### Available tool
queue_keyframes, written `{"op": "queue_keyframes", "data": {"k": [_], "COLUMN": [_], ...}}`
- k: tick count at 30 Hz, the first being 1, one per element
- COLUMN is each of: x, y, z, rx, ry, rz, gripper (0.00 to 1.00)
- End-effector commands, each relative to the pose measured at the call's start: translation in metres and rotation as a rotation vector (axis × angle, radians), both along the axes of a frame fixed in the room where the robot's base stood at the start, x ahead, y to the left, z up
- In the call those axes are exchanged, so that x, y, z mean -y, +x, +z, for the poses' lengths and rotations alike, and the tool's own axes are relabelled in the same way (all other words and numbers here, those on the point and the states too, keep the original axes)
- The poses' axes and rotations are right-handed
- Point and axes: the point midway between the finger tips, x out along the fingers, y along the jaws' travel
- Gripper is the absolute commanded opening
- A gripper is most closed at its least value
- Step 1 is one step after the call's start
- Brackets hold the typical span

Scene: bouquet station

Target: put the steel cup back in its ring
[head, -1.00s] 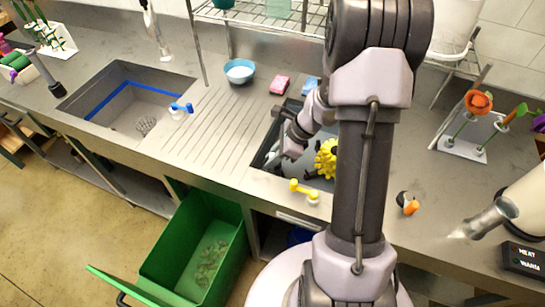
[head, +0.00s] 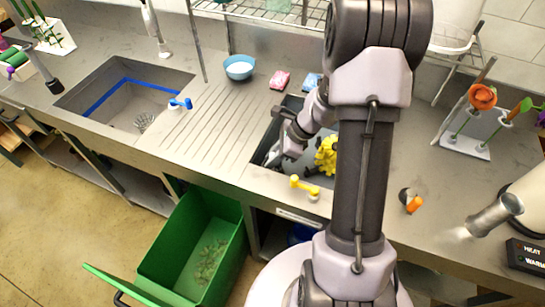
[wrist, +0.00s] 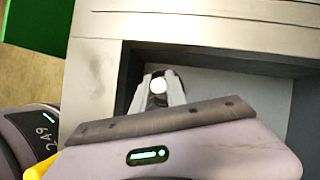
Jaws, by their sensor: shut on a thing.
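My gripper (head: 279,150) reaches down into the right-hand sink (head: 262,172) in the head view. In the wrist view my gripper (wrist: 158,92) has its two pale fingers closed on a small, bright, round thing (wrist: 158,85), inside the sink near its wall. Too little of this thing shows to tell whether it is the steel cup. I cannot make out the cup's ring in either view. A shiny metal cylinder (head: 495,214) is at the right end of the counter, beside a white rounded body.
A yellow flower-like thing (head: 326,155) is in the right sink beside my arm. A yellow tap handle (head: 304,188) stands at its front edge. An orange-and-black item (head: 410,201) sits on the right counter. A green bin (head: 222,215) stands below. The ribbed drainboard (head: 215,120) is clear.

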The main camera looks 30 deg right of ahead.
Motion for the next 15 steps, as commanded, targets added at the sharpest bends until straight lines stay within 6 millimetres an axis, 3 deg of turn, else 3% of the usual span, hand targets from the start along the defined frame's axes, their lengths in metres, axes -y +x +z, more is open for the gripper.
{"op": "queue_keyframes", "data": {"k": [7, 8, 11, 15], "x": [0.0, 0.0001, 0.0001, 0.0], "y": [0.0001, 0.0001, 0.0001, 0.0001], "z": [-0.0007, -0.0006, -0.0006, -0.0007], "rx": [0.0, 0.0, 0.0, 0.0], "ry": [0.0, 0.0, 0.0, 0.0], "rz": [0.0, 0.0, 0.0, 0.0], "gripper": [0.0, 0.21, 0.41, 0.43]}}
